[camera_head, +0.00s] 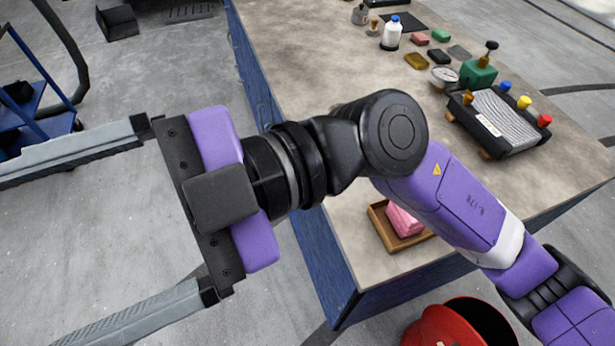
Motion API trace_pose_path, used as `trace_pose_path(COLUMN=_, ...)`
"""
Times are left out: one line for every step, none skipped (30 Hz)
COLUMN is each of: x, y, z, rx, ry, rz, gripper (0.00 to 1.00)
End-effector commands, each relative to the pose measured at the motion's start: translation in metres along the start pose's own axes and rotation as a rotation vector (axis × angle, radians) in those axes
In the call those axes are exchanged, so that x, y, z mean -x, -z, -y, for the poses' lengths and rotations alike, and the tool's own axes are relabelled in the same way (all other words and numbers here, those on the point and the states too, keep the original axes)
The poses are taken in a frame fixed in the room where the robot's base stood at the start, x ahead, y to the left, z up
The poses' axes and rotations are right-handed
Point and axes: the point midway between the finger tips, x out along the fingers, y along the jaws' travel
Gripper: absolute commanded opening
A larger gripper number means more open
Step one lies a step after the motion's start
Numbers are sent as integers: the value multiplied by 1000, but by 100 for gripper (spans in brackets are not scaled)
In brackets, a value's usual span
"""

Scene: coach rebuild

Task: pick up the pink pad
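Two pink things are in view, and I cannot tell for sure which is the pink pad. A larger pink block (403,221) lies in a shallow wooden tray (381,232) near the bench's front end, partly hidden behind my arm. A small flat pink piece (420,39) lies at the far end among several other small coloured pads. My gripper (30,257) is wide open, its two grey fingers pointing left over the floor, away from the bench. Nothing shows between the fingers; their tips run to the picture's edge.
The workbench (310,60) has blue sides. On it are a white bottle (391,34), a gauge (444,77), a green tool (478,73) and a black box with coloured knobs (497,122). A red bin (437,328) stands by its front end. A blue cart (40,125) stands left.

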Motion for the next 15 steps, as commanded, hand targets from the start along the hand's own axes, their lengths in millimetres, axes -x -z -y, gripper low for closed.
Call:
trace_pose_path(x=6, y=-15, z=6, rx=-27, ry=66, rz=89, gripper=89)
trace_pose_path(x=10, y=-25, z=12, rx=-47, ry=103, rz=138, gripper=89)
trace_pose_path(x=17, y=-38, z=19, rx=-76, ry=147, rz=207, gripper=89)
trace_pose_path(x=24, y=-49, z=24, rx=-98, ry=179, rz=261, gripper=89)
trace_pose_path(x=32, y=-58, z=29, rx=-121, ry=209, rz=315, gripper=89)
trace_pose_path(x=44, y=-72, z=36, rx=-153, ry=245, rz=390, gripper=89)
trace_pose_path(x=54, y=-81, z=41, rx=-177, ry=272, rz=448, gripper=89)
trace_pose_path(x=66, y=-90, z=45, rx=-202, ry=296, rz=507, gripper=89)
trace_pose_path(x=84, y=-102, z=51, rx=-237, ry=325, rz=589, gripper=89)
trace_pose_path(x=98, y=-110, z=55, rx=-262, ry=345, rz=650, gripper=89)
trace_pose_path(x=114, y=-118, z=59, rx=-288, ry=364, rz=714, gripper=89)
trace_pose_path(x=136, y=-126, z=64, rx=-324, ry=384, rz=799, gripper=89)
trace_pose_path(x=154, y=-132, z=67, rx=-351, ry=399, rz=865, gripper=89)
trace_pose_path(x=172, y=-137, z=70, rx=-377, ry=409, rz=932, gripper=89)
trace_pose_path(x=198, y=-141, z=73, rx=-414, ry=422, rz=1021, gripper=89)
